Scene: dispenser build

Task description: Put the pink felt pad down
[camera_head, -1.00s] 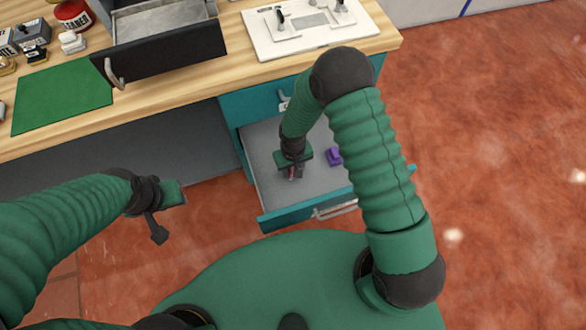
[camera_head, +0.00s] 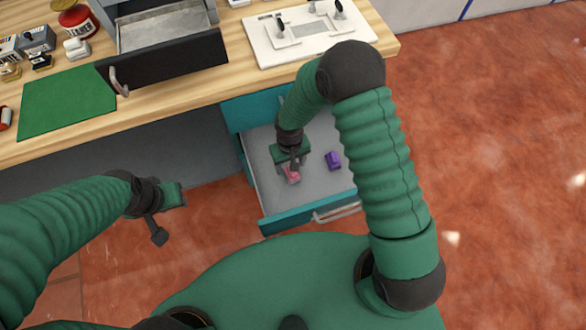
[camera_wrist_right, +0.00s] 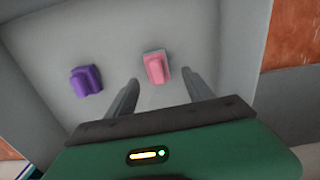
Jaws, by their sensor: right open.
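The pink felt pad (camera_head: 292,174) lies in the open teal drawer (camera_head: 285,222), toward its left side. In the right wrist view the pink pad (camera_wrist_right: 157,68) rests on the grey drawer floor, just beyond and between the fingertips. My right gripper (camera_head: 290,166) is over the drawer; its fingers (camera_wrist_right: 161,86) are spread with the pad apart from both.
The wooden workbench (camera_head: 190,88) carries a green mat (camera_head: 66,100), a dark metal box with an open tray (camera_head: 160,35), a white board with fittings (camera_head: 300,35) and several small items at the far left. The drawer walls surround my right gripper.

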